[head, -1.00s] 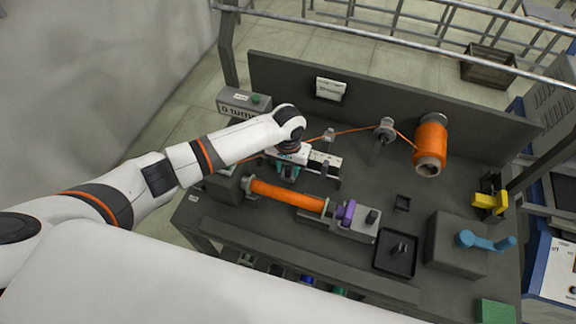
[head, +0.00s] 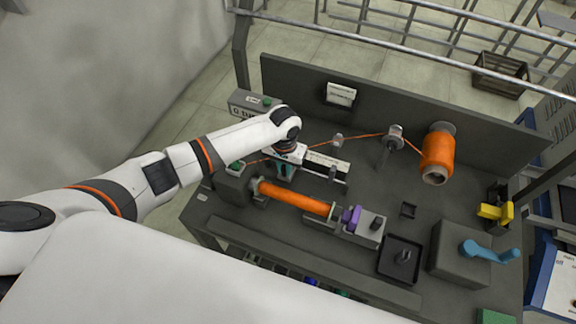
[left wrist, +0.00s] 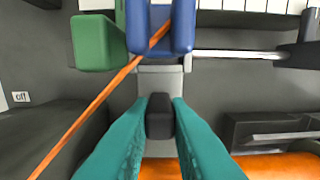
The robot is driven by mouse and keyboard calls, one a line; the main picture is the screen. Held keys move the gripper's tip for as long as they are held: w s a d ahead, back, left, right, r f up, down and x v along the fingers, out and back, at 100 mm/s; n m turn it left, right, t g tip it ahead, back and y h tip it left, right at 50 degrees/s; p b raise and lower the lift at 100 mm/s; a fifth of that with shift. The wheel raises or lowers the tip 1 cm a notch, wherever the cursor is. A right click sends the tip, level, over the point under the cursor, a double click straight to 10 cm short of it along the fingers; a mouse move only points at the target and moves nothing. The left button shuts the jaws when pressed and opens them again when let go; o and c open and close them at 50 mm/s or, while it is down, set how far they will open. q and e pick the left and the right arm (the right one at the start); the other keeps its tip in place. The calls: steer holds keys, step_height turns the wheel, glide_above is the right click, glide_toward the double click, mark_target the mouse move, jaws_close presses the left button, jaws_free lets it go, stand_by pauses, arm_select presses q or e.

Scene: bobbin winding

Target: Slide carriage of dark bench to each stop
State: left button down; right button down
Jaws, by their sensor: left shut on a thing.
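The dark bench (head: 330,268) fills the right half of the head view. A rail with a white scale strip (head: 328,166) runs behind the orange-wound bobbin (head: 296,198). My left gripper (head: 284,172) is at the left part of this rail. In the left wrist view its teal fingers (left wrist: 160,128) are shut on the dark knob (left wrist: 160,110) of the grey carriage (left wrist: 161,78). Two blue rollers (left wrist: 160,25) sit on the carriage with the orange thread passing between them. A green block (left wrist: 97,42) is just left of the rollers. My arm hides part of the rail's left end.
The thread runs through guide posts (head: 393,138) to an orange spool (head: 437,155). A purple part (head: 350,217) is at the bobbin's right end. A dark tray (head: 400,262) and a blue crank (head: 487,250) are farther right. A panel (head: 400,108) closes the bench's back.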

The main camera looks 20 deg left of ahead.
arm_select(q)
steer(key=c, duration=1.4)
jaws_free()
steer(key=shift+o, duration=0.2)
step_height(320, 180, up, 12)
steer(key=b, duration=0.1)
